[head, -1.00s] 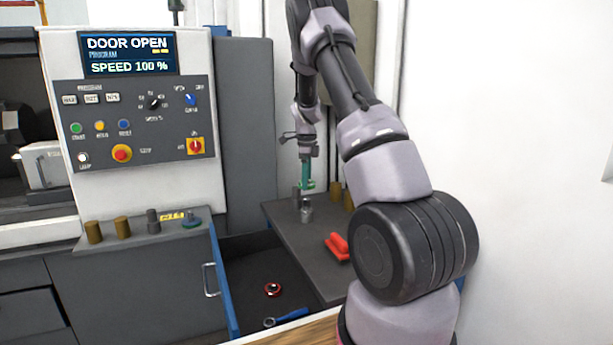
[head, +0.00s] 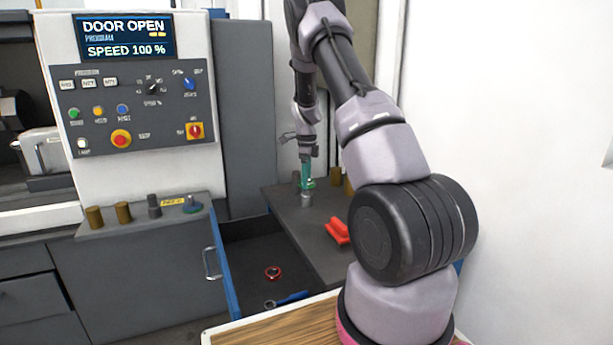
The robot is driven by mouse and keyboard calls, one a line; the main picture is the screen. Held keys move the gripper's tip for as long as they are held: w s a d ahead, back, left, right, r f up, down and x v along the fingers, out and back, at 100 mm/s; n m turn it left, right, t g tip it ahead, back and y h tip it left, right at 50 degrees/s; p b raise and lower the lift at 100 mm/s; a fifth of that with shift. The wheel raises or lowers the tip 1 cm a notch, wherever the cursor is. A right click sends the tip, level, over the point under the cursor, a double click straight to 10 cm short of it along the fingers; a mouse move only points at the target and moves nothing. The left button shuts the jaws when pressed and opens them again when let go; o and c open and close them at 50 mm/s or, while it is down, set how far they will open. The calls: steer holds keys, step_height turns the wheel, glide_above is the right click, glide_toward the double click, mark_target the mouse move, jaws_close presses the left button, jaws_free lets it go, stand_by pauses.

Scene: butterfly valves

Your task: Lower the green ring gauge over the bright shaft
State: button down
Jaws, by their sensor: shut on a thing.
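My gripper (head: 306,158) points down over the grey bench and is shut on the green ring gauge (head: 307,172). The gauge hangs upright, with its ring at the low end. The bright shaft (head: 307,200) is a short metal cylinder standing on the bench directly below the ring in the head view. The ring appears at or just above the shaft's top. At this size I cannot tell whether it is around the shaft or still apart from it.
A dark post (head: 296,180) stands close left of the gauge, brass cylinders (head: 336,177) behind right. A red object (head: 338,232) lies on the bench (head: 290,222). An open drawer (head: 248,258) holds a red ring (head: 273,272) and a blue-handled tool (head: 292,299). The machine panel (head: 135,105) stands left.

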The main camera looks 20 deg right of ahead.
mark_target(307, 194)
steer(key=shift+f, duration=1.55)
stand_by(0.6)
jaws_free()
step_height(307, 194, up, 11)
steer(key=shift+f, duration=0.1)
stand_by(0.4)
stand_by(0.5)
